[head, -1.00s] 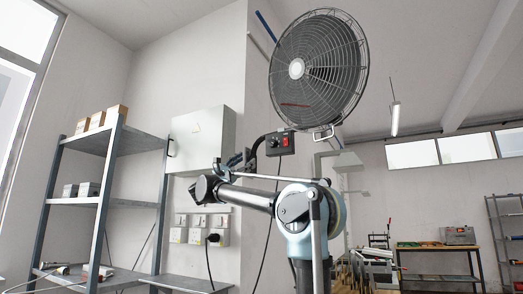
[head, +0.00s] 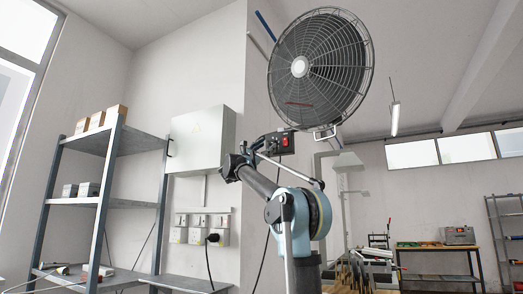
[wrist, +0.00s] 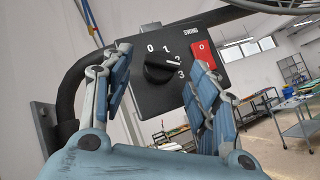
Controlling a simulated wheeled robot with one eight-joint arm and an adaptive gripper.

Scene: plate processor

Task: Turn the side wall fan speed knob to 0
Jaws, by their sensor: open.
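The fan speed knob (wrist: 159,67) is a round black dial on a black control box (wrist: 143,95) in the wrist view. Its scale reads 0, 1, 2, 3, and its white mark points to the right, near 2. A red switch (wrist: 202,51) sits right of the knob. My gripper (wrist: 162,58) is open, with one blue finger on each side of the knob; I cannot tell whether they touch it. In the head view the control box (head: 280,143) hangs below the fan (head: 320,67), and my gripper (head: 262,146) is at its left, hiding part of it.
A grey wall cabinet (head: 202,139) and several sockets (head: 200,229) are on the wall at left. A metal shelf (head: 105,200) stands further left. A black bracket pipe (wrist: 75,75) runs beside the control box. Workbenches are far off at right.

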